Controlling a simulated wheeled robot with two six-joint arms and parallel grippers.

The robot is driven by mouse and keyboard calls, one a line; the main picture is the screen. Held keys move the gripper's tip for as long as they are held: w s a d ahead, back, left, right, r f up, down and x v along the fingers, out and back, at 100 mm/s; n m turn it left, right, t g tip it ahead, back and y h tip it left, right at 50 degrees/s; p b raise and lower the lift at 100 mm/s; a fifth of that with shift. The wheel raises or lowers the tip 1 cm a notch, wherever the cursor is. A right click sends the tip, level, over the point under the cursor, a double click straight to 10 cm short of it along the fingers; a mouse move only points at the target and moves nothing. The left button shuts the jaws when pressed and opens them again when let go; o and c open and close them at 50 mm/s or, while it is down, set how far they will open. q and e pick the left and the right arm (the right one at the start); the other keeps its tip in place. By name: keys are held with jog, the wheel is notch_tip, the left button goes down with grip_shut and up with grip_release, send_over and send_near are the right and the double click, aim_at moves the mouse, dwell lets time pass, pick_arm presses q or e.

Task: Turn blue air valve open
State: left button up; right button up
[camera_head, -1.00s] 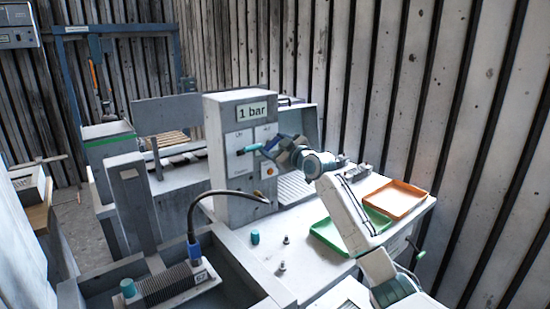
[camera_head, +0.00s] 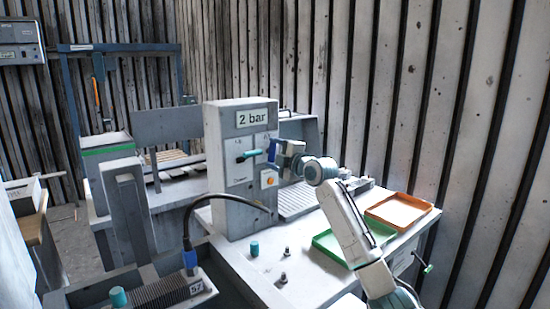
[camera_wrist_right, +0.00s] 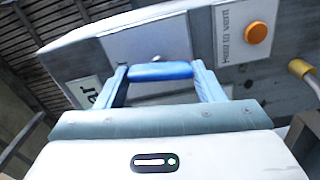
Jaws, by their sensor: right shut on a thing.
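The grey control cabinet (camera_head: 241,190) stands on the bench, and its sign (camera_head: 252,118) reads "2 bar". The blue air valve handle (camera_head: 272,148) is on the upper right part of its front and looks roughly upright. In the right wrist view the blue handle (camera_wrist_right: 160,71) lies between the two fingers. My right gripper (camera_head: 276,156) reaches it from the right and is shut on it; its fingers (camera_wrist_right: 161,82) partly hide the valve's mount. My left gripper does not show.
An orange button (camera_head: 269,179) sits just below the valve. A dark curved hose (camera_head: 225,197) passes in front of the cabinet. A green tray (camera_head: 330,250) and an orange tray (camera_head: 420,202) lie on the bench to the right. A teal knob (camera_head: 254,249) stands in front.

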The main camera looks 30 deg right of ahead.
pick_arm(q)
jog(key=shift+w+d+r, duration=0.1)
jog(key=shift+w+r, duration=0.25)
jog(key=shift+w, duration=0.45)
pick_arm(e)
jog(key=shift+f+n, duration=0.15)
jog(key=shift+n, duration=0.85)
jog(key=o, duration=1)
jog(key=shift+s+b, duration=0.3)
pick_arm(q)
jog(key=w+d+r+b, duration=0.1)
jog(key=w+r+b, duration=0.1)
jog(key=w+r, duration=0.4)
jog(key=shift+b, duration=0.4)
pick_arm(e)
jog(key=shift+s+d, duration=0.2)
jog(key=shift+s, duration=2.35)
jog(key=shift+s+d, duration=0.15)
jog(key=shift+s, duration=2.4)
